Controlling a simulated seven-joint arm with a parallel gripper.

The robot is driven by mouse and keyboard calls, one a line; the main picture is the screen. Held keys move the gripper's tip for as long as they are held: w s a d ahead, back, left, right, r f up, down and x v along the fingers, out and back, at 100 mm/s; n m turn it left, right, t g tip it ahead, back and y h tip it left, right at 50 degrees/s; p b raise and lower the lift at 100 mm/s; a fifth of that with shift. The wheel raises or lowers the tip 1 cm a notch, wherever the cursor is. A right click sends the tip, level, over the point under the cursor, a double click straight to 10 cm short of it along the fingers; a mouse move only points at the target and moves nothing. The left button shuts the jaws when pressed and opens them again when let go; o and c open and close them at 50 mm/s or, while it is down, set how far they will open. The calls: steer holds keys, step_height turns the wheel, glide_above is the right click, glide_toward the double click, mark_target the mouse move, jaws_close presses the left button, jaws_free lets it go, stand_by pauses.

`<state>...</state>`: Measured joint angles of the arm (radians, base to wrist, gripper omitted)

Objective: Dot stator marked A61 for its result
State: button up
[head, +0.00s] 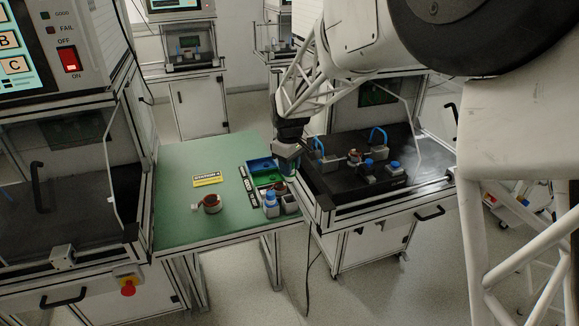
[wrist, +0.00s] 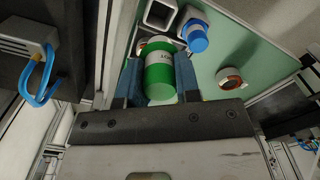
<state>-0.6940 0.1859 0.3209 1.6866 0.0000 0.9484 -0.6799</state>
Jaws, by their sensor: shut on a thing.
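My gripper (wrist: 160,90) is shut on a green marker bottle (wrist: 160,74) with a pale label, held between its blue fingers. In the head view my gripper (head: 288,163) hangs over the right end of the green table, by the black fixture. One stator (head: 212,203), with copper windings, sits on the green mat, and it also shows in the wrist view (wrist: 230,78). Another stator (head: 280,188) sits by the tray, partly hidden. A third copper-wound part (head: 354,157) is in the black test fixture (head: 345,188). No mark reading A61 is legible.
A blue-capped bottle (head: 271,201) stands beside a square white holder (head: 290,204) at the mat's front right. A tray with blue and green compartments (head: 262,166) lies behind. A yellow sign (head: 207,175) lies on the mat (head: 180,222); the mat's left part is clear.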

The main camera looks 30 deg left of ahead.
steer(key=w+d+r, duration=0.2)
steer(key=w+d, duration=0.2)
steer(key=w, duration=0.4)
steer(key=w+d+r, duration=0.2)
steer(key=w+d, duration=0.2)
steer(key=w, duration=0.5)
steer(key=w+d+r, duration=0.3)
steer(key=w+d, duration=0.1)
steer(key=w, duration=0.5)
steer(key=shift+w+d, duration=0.25)
steer(key=shift+d, duration=0.1)
steer(key=shift+f, duration=0.25)
steer(key=shift+f, duration=2.2)
steer(key=shift+f, duration=0.7)
steer(key=shift+r, duration=0.2)
steer(key=shift+r, duration=2.8)
